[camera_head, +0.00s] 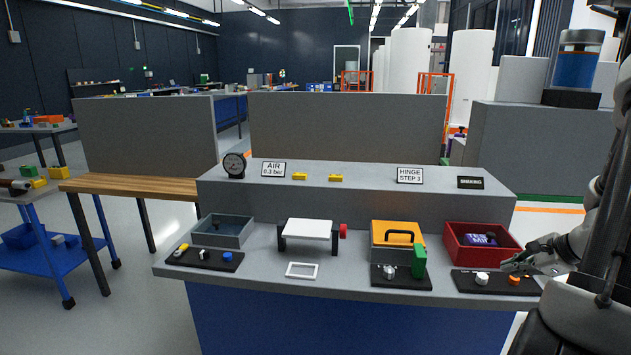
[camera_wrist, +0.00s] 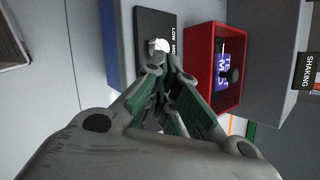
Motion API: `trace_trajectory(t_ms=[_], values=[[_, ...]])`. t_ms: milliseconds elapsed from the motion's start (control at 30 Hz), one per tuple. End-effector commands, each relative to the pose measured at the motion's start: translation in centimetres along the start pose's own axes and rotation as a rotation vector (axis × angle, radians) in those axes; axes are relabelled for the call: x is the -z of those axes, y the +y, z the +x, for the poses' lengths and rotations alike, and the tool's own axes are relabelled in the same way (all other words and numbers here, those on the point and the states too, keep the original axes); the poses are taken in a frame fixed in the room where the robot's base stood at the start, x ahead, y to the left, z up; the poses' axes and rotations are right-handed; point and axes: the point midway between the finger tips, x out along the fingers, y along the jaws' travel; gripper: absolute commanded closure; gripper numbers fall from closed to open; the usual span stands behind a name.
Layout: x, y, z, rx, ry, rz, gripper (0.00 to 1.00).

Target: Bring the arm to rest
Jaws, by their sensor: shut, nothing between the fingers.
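My gripper (camera_head: 530,265) reaches in from the right in the head view, over the black panel at the bench's right end. It is shut and holds nothing. In the wrist view my gripper (camera_wrist: 172,62) has its fingertips together near a white knob (camera_wrist: 158,46) on the black panel (camera_wrist: 146,24). In the head view this panel (camera_head: 462,283) bears the white knob (camera_head: 482,279) and an orange knob (camera_head: 514,280). I cannot tell whether the fingers touch the panel. The fingers hide part of the panel in the wrist view.
A red bin (camera_head: 457,252) with a purple item (camera_head: 481,239) stands behind the panel. A yellow box (camera_head: 390,233), a green block (camera_head: 419,261), a white plate (camera_head: 307,229) and a grey bin (camera_head: 207,231) stand along the bench. Bare grey bench top (camera_head: 345,285) shows between them.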

Motion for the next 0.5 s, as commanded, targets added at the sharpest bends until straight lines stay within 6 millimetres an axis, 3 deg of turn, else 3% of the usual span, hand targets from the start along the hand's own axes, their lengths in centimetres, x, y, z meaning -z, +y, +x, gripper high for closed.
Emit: trace_trajectory(t_ms=[100, 300, 500], values=[[-4.1, 3.3, -3.3, -0.145, -0.060, -0.263, 1.00], [-10.2, 8.2, -9.7, -0.396, -0.121, -0.764, 1.00], [-14.1, 11.2, -16.6, -0.600, -0.090, -1.299, 1.00]])
